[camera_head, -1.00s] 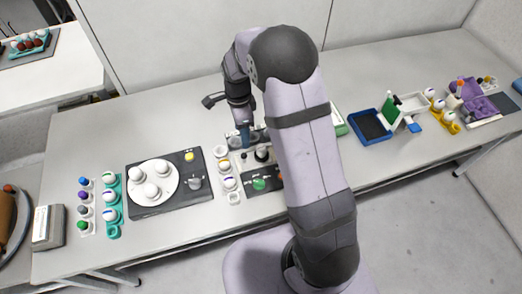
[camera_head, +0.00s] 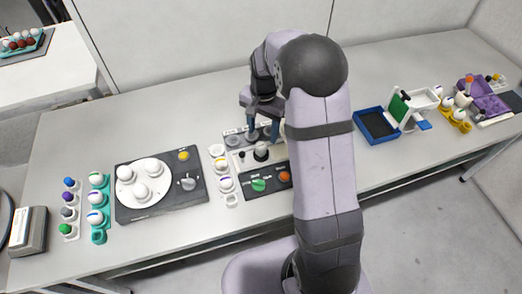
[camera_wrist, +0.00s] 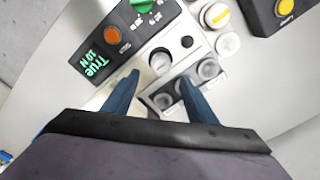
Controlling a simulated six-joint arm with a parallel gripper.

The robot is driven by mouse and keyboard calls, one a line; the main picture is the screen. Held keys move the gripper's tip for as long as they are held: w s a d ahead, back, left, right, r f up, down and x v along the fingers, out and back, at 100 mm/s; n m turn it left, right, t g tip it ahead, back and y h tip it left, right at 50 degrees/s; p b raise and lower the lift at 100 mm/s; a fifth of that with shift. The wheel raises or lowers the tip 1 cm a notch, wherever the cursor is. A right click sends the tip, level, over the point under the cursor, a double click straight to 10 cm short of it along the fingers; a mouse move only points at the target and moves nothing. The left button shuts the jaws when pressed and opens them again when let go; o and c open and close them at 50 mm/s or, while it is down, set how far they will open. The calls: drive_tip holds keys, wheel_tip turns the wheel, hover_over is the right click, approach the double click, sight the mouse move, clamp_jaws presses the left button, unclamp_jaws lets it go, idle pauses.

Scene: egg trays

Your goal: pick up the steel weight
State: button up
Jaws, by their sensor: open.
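Several grey metal weights stand in a labelled holder behind the tester in the head view; I cannot tell which one the task means. In the wrist view a steel weight (camera_wrist: 208,69) sits at the holder's far end, another weight (camera_wrist: 185,87) in the middle, and a third (camera_wrist: 162,100) lies between my fingers' lines of reach. My gripper (camera_head: 264,124) is open and empty, pointing down over the holder's right end. Its blue fingers also show in the wrist view (camera_wrist: 159,78), apart and above the holder.
The tester (camera_head: 282,165) with green and orange knobs stands in front of the holder. A dark turntable box (camera_head: 195,195) holding white eggs is farther left. A blue tray (camera_head: 362,115) stands right.

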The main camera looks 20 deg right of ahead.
sight(261, 146)
drive_tip(key=n, duration=0.7)
drive_tip(key=shift+s, duration=0.25)
drive_tip(key=shift+a+f+p, duration=0.2)
drive_tip(key=shift+f+p, duration=0.65)
drive_tip(key=shift+f, duration=1)
drive_tip(key=shift+a+f+p, duration=0.2)
drive_tip(key=shift+f+p, duration=0.6)
drive_tip(key=shift+f, duration=1)
